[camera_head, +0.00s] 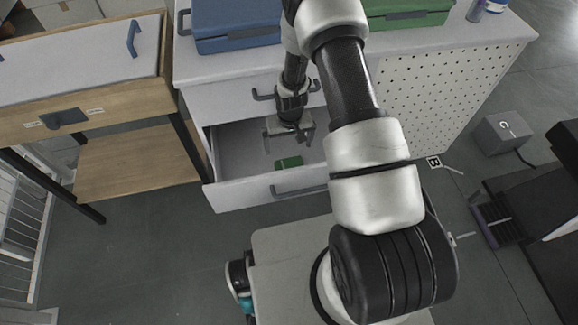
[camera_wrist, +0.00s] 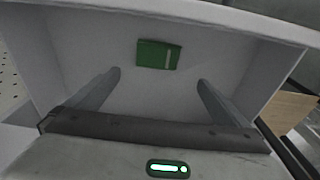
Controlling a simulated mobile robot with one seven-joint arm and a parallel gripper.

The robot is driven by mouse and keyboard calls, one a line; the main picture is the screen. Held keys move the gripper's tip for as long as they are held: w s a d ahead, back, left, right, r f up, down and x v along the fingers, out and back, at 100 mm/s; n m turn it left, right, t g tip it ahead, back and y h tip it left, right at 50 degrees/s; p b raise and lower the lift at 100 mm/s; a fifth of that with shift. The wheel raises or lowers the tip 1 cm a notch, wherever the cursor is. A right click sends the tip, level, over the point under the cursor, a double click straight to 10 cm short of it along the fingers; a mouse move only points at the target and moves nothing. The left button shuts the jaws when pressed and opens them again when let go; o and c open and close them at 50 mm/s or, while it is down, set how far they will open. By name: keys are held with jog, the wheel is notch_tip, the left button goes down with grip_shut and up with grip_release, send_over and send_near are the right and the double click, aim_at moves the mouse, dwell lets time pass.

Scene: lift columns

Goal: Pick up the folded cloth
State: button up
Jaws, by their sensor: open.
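The folded cloth (camera_head: 289,162) is a small green rectangle lying flat on the floor of an open drawer (camera_head: 236,150). In the wrist view the green cloth (camera_wrist: 158,55) has a pale stripe near one side and lies beyond the fingertips, apart from them. My gripper (camera_head: 287,148) is over the open drawer, close behind the cloth in the head view. In the wrist view my gripper (camera_wrist: 158,77) is open, its two fingers wide apart with nothing between them.
The drawer front with its handle (camera_head: 298,189) and the side walls surround the cloth. A shut drawer is above. A blue case (camera_head: 237,25) and a green case (camera_head: 408,12) stand on the cabinet top. A wooden table (camera_head: 90,110) is at left.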

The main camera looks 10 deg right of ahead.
jog(key=b, duration=0.1)
send_over(289, 165)
jog(key=f, duration=0.8)
jog(key=shift+w+a+f, duration=0.1)
jog(key=shift+a+f, duration=0.1)
jog(key=f, duration=0.2)
jog(key=f+b, duration=0.1)
jog(key=f, duration=0.1)
jog(key=shift+s+d+f, duration=0.1)
jog(key=shift+s+d, duration=0.1)
jog(key=shift+d, duration=0.05)
jog(key=shift+w+f, duration=0.1)
jog(key=shift+f, duration=0.45)
jog(key=c, duration=0.9)
